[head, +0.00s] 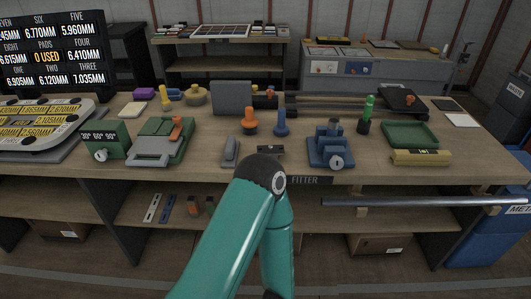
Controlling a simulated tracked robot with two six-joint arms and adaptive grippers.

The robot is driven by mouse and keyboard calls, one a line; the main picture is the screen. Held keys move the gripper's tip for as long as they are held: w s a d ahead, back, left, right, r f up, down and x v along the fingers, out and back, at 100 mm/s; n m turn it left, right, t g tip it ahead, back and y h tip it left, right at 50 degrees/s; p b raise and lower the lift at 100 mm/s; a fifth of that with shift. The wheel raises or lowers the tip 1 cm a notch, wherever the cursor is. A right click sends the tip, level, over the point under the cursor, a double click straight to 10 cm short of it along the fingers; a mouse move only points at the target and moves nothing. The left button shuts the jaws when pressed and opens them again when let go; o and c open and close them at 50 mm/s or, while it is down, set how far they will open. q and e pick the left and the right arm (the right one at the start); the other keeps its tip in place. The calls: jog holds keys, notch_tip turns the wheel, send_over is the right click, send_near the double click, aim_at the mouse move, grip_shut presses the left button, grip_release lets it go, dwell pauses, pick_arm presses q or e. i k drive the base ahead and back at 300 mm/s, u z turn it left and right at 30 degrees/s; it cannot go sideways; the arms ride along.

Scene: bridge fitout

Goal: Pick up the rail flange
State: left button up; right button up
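No part is clearly marked as the rail flange, and I cannot tell which one it is. A round tan piece (195,96) lies at the back left of the workbench (350,160). A round dark base with an orange knob (250,119) stands near the middle, with a blue knobbed piece (281,124) to its right. Neither gripper shows.
A green clamp-like device (162,142), a blue vise (330,147), a green tray (409,134) and a yellow block (421,157) stand on the bench. A screen (55,50) rises at the left.

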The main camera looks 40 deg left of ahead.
aim_at(277, 150)
jog(key=z, duration=1.45)
jog(key=i, duration=0.15)
jog(key=u, duration=3.45)
jog(key=i, duration=1)
jog(key=z, duration=0.2)
jog(key=k, duration=0.9)
jog(key=u, duration=0.15)
jog(key=i, duration=0.9)
